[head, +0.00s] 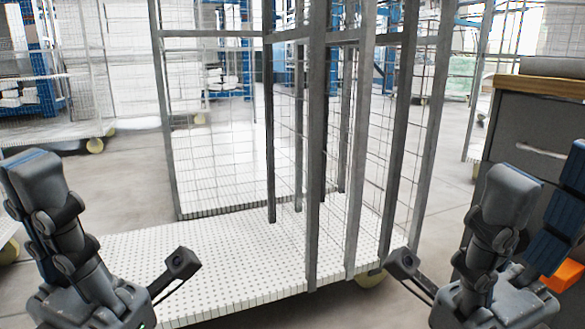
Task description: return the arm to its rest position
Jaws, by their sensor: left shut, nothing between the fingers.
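My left gripper (35,170) is at the lower left of the head view. Its dark grey fingers point up, shut and empty, and it touches nothing that I can see. My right gripper (508,195) is at the lower right, also pointing up, in front of the drawer cabinet. From this angle I cannot tell whether its jaws are open or shut, and I see nothing held in it.
A wire-mesh roll cart (240,255) with a white perforated deck and grey posts stands ahead, between the grippers. A grey drawer cabinet (540,115) with a wooden top is close on the right. Grey floor (130,180) shows beyond the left gripper; more mesh carts stand behind.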

